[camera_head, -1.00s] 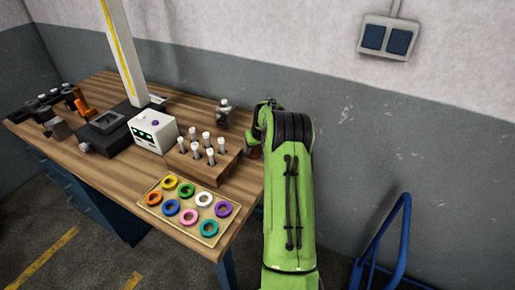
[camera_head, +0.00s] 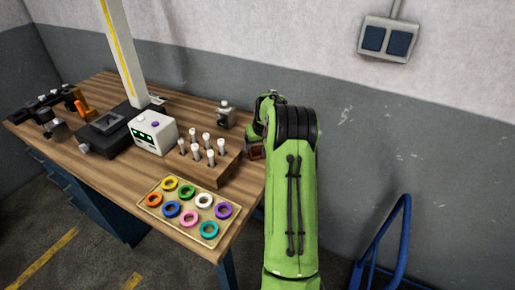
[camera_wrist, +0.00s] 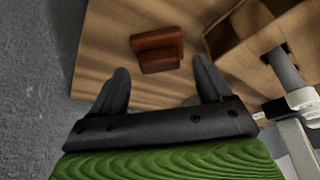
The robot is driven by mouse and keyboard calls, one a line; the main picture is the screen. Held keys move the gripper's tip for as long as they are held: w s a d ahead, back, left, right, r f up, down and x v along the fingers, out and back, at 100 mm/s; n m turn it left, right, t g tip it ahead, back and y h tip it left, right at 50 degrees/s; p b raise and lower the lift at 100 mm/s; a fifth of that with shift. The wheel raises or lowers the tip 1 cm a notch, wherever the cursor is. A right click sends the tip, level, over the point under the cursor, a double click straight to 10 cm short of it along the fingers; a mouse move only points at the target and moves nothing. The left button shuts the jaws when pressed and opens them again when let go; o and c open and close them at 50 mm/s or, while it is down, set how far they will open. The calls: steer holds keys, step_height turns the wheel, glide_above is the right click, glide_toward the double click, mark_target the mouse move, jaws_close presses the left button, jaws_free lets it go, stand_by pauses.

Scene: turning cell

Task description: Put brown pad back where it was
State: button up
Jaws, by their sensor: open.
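The brown pad (camera_wrist: 157,49) is a reddish-brown, stepped block resting on the wooden bench top in the wrist view. It lies just beyond my fingertips and between their lines. My gripper (camera_wrist: 161,76) is open and empty, with a dark finger on either side and a clear gap to the pad. In the head view part of the pad (camera_head: 256,152) shows at the bench's right end, beside my green arm. My fingers are hidden there behind the arm.
A wooden block with several white-topped pegs (camera_head: 213,173) stands left of the pad in the head view. A tray of coloured rings (camera_head: 158,212) lies in front. A small metal device (camera_head: 225,116) stands behind. The grey wall is close to the bench.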

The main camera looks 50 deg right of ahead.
steer(key=v, duration=0.8)
steer(key=s+a+r+n, duration=0.25)
steer(key=a+r, duration=0.35)
steer(key=a, duration=0.6)
steer(key=s+a+r+n, duration=0.1)
steer(key=s+a+r, duration=0.35)
steer(key=a, duration=0.75)
steer(key=s+a+n+t+y, duration=0.1)
steer(key=s+a+n+y, duration=0.1)
steer(key=s+a, duration=1)
steer(key=s, duration=0.5)
steer(key=shift+a+t, duration=0.25)
steer(key=shift+t, duration=0.15)
